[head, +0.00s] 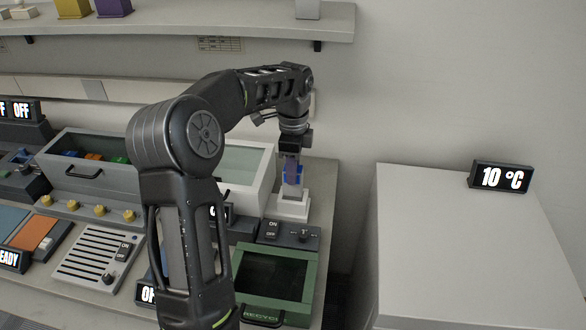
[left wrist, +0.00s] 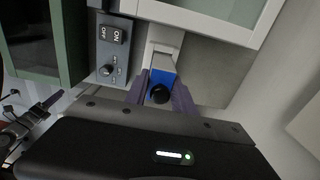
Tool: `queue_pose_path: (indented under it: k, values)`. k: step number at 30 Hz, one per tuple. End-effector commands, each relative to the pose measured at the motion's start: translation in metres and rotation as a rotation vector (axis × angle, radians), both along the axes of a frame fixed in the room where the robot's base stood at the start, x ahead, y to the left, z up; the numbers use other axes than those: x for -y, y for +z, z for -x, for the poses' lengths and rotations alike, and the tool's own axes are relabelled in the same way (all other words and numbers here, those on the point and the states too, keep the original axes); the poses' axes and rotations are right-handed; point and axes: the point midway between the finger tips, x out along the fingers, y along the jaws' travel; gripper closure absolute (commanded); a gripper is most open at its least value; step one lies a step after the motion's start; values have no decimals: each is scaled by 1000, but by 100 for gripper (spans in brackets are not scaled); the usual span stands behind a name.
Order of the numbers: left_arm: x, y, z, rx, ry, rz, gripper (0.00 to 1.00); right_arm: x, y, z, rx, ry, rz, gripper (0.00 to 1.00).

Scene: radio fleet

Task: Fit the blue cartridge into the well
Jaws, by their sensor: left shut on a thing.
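The blue cartridge (head: 292,177) is held upright in my left gripper (head: 291,163) in the head view. In the left wrist view the cartridge (left wrist: 161,84) shows its blue top with a round black knob, between the two purple-grey fingers of my left gripper (left wrist: 160,95). Below it in the head view stands a white stepped pedestal (head: 293,207), which seems to be the well. The cartridge is at or just above the pedestal's top; I cannot tell whether it is inside. The well's opening is hidden. My right gripper is not in view.
A grey control box (head: 290,234) with an ON/OFF switch and dial stands in front of the pedestal. A green recycling bin (head: 275,283) is nearer. A white glass-topped case (head: 246,167) is to the left.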

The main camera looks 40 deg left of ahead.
Motion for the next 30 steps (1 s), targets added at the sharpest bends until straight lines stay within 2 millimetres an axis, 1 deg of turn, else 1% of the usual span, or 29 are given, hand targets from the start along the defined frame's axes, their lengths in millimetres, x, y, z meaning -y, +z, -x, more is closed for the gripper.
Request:
queue_pose_path:
  k: [6,20,30]
  values:
    - [0,1,0,0,-1,0,100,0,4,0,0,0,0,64]
    - [0,0,0,1,0,0,100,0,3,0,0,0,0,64]
    - [0,0,-1,1,-1,0,100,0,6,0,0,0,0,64]
